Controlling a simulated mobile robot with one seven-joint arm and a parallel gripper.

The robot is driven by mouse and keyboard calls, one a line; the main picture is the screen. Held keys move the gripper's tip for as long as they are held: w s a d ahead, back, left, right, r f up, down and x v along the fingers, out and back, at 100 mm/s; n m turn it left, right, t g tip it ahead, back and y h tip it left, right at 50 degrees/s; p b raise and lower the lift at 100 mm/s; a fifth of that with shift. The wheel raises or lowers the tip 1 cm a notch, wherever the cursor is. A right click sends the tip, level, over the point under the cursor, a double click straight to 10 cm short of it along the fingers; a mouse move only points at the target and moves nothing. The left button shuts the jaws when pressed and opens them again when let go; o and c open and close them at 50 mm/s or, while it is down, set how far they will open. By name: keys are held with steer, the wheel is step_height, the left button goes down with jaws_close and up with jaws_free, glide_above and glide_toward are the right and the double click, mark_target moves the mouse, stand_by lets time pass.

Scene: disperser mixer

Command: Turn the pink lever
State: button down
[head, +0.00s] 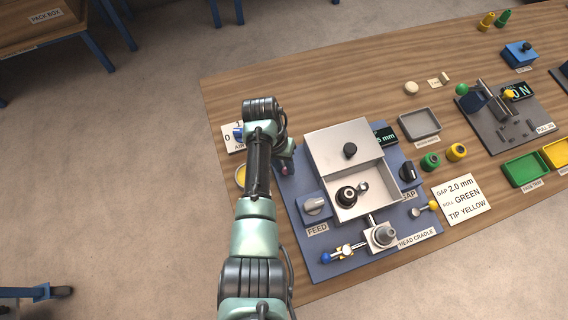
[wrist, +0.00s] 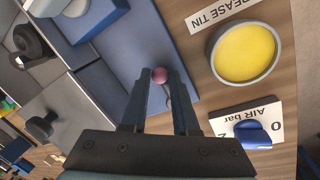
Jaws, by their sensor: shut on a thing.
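The pink lever's round knob (wrist: 159,75) sits between my gripper's fingertips (wrist: 162,82) in the wrist view. My gripper is shut on it. In the head view the knob (head: 284,170) shows as a small pink spot at the left edge of the blue machine base (head: 330,262), just below my gripper (head: 286,158). The lever's shaft and pivot are mostly hidden by the fingers and the arm.
The yellow grease tin (wrist: 244,54) and the air bar plate with its blue knob (wrist: 252,134) lie beside the base. A grey metal box (head: 335,145) stands on the base, with the feed knob (head: 314,206) near its left side.

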steer(key=c, duration=1.1)
jaws_free()
steer(key=shift+w+r, duration=0.2)
steer(key=shift+w, duration=0.05)
steer(key=shift+o, duration=0.6)
steer(key=shift+s+f, duration=0.1)
step_height(320, 180, up, 13)
steer(key=a+b, duration=0.1)
steer(key=a, duration=0.1)
steer(key=shift+w+a, duration=0.15)
steer(key=shift+w, duration=0.1)
steer(key=shift+f, duration=0.15)
